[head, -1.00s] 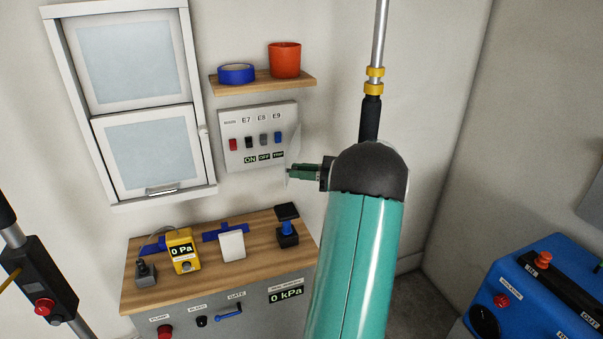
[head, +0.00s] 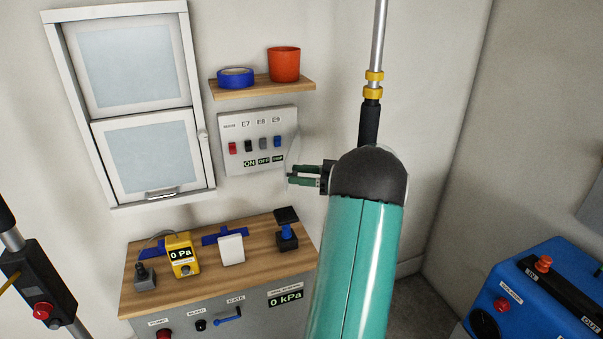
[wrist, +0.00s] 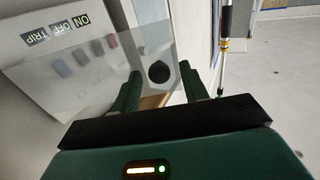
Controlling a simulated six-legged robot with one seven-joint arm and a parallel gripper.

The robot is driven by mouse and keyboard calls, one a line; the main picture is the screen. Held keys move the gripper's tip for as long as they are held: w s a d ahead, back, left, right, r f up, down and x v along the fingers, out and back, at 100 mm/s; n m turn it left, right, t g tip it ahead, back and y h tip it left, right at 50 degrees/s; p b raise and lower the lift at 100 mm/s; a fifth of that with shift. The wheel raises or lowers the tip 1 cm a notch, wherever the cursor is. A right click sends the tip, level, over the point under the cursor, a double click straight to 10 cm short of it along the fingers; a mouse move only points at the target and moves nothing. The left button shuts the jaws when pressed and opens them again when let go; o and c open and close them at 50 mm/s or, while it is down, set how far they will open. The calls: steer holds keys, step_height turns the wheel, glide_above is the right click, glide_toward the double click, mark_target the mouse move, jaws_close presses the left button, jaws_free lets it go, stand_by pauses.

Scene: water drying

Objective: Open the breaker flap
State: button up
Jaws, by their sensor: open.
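The breaker panel (head: 228,161) is a pale box on the back wall with several coloured switches and ON, OFF and TRIP labels. Its clear flap (head: 292,150) shows faintly at the panel's right side. In the wrist view the clear flap (wrist: 126,82) reaches out past the panel's edge, its free edge standing away from the panel, and carries a round black knob (wrist: 159,72). My gripper (head: 291,177) is open at the panel's lower right. In the wrist view its two green fingers (wrist: 160,78) show on either side of the knob; I cannot tell whether they touch it.
A wooden shelf (head: 262,88) with blue tape (head: 236,78) and an orange cup (head: 284,64) is above the panel. Below is a workbench (head: 205,266) with a yellow gauge (head: 181,254) and small devices.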

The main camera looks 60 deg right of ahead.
mark_target(287, 163)
step_height(287, 163, up, 3)
steer(key=shift+r, duration=0.2)
steer(key=s+a+r, duration=0.8)
steer(key=a+r, duration=0.1)
steer(key=a, duration=0.2)
steer(key=shift+s+r, duration=0.3)
steer(key=shift+s, duration=0.05)
